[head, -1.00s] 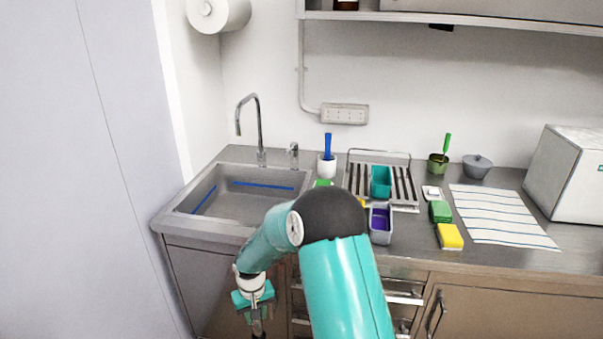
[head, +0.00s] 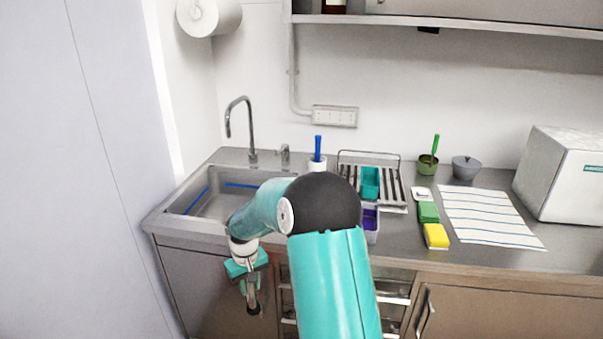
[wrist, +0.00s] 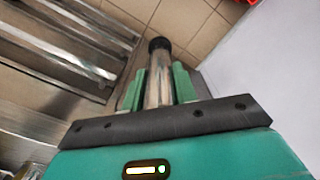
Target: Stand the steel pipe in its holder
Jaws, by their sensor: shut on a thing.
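My gripper (head: 249,284) hangs low in front of the sink cabinet, below the counter edge. The steel pipe (wrist: 158,78) shows in the wrist view between my two green fingers (wrist: 157,92), a shiny grey tube with a black end pointing away. In the head view a short part of the pipe (head: 253,302) shows below the gripper. My gripper is shut on it. Part of the pipe is hidden by the gripper. I cannot make out the pipe's holder in either view.
The counter carries a sink (head: 222,196), a white cup with a blue handle (head: 317,165), a drying rack (head: 392,192) and a yellow sponge (head: 436,236). Drawer handles (head: 392,299) stick out beside my arm. Tiled floor (wrist: 190,22) lies below; a grey-white wall (head: 95,170) stands left.

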